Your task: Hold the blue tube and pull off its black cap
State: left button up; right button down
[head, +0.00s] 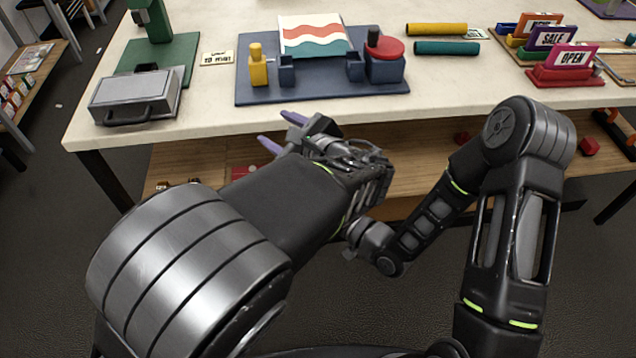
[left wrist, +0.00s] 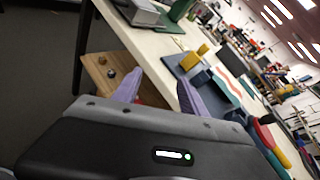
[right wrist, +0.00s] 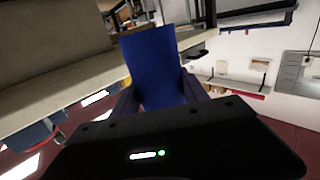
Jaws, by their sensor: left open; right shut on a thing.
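A blue tube (right wrist: 153,65) stands up between the fingers of my right gripper (right wrist: 160,88) in the right wrist view. That gripper is shut on it. In the head view the tube is hidden, and the right hand is mostly behind my left arm. I cannot make out the black cap in any view. My left gripper (head: 272,127) is open and empty, its purple fingers spread in front of the table's front edge. In the left wrist view the left gripper (left wrist: 157,85) also has nothing between its fingers.
The white table (head: 210,122) holds a navy tray (head: 330,94) with a striped sheet (head: 314,36), a grey case (head: 134,97), a yellow tube (head: 436,29) and a teal tube (head: 446,48). A wooden shelf (head: 430,180) lies below. The table's front strip is clear.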

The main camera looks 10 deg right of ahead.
pick_arm(q)
jog(key=s+d+f+m+t, duration=0.2)
jog(key=s+d+m, duration=0.1)
jog(key=s, duration=0.2)
jog(key=s+d+f+m+t+h, duration=0.1)
jog(key=s+d+f+m+t, duration=0.1)
jog(key=s, duration=0.4)
jog(key=shift+d+f+m+t, duration=0.15)
jog(key=shift+d+m+t, duration=0.35)
jog(key=shift+m, duration=0.4)
jog(key=shift+w+a, duration=0.1)
jog(key=shift+w, duration=0.05)
jog(key=x, duration=0.7)
jog(key=shift+w, duration=0.2)
grip_shut()
dwell(0.4)
